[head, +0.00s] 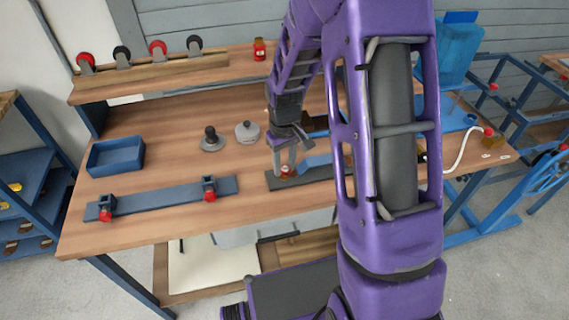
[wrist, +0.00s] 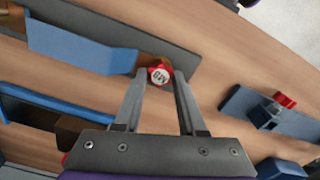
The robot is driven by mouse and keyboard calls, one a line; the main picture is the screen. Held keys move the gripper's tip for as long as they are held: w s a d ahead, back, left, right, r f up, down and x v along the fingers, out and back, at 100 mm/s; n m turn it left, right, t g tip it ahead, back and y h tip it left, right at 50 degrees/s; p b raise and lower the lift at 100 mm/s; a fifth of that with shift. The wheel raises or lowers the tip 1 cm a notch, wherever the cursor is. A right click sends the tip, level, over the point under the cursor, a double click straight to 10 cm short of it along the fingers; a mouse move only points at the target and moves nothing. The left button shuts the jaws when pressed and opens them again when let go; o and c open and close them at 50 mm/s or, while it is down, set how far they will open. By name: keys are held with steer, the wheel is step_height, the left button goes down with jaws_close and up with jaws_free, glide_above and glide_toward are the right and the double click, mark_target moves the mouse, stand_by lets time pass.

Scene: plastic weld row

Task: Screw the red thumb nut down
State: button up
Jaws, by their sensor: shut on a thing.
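The red thumb nut (wrist: 167,67) has a pale top with dark lettering that seems to read M8. It sits at the end of a dark grey plate (wrist: 105,32) on the wooden bench. My gripper (wrist: 160,80) points down at it, with a fingertip on each side, shut on the nut. In the head view the nut (head: 288,172) shows as a small red spot between the fingertips of my gripper (head: 286,168). Whatever lies under the nut is hidden. A blue angled part (wrist: 80,47) stands on the same plate beside the nut.
A blue-grey strip (head: 160,199) with two red-knobbed clamps (head: 209,188) lies to the left. A blue tray (head: 116,156), a black-knobbed piece (head: 211,139) and a grey round lidded thing (head: 247,132) stand behind. A shelf (head: 180,69) runs along the back. Bare bench lies between them.

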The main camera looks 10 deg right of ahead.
mark_target(285, 170)
jaws_close()
steer(key=m, duration=0.3)
steer(key=shift+m, duration=0.3)
steer(key=m, duration=0.6)
steer(key=shift+s, duration=0.15)
steer(key=o, duration=0.6)
jaws_free()
steer(key=shift+f+m, duration=0.1)
steer(key=shift+m, duration=0.4)
steer(key=o, duration=0.9)
steer(key=shift+d, duration=0.1)
steer(key=shift+c, duration=0.2)
steer(key=shift+r+p, duration=2.15)
steer(key=shift+r, duration=1.45)
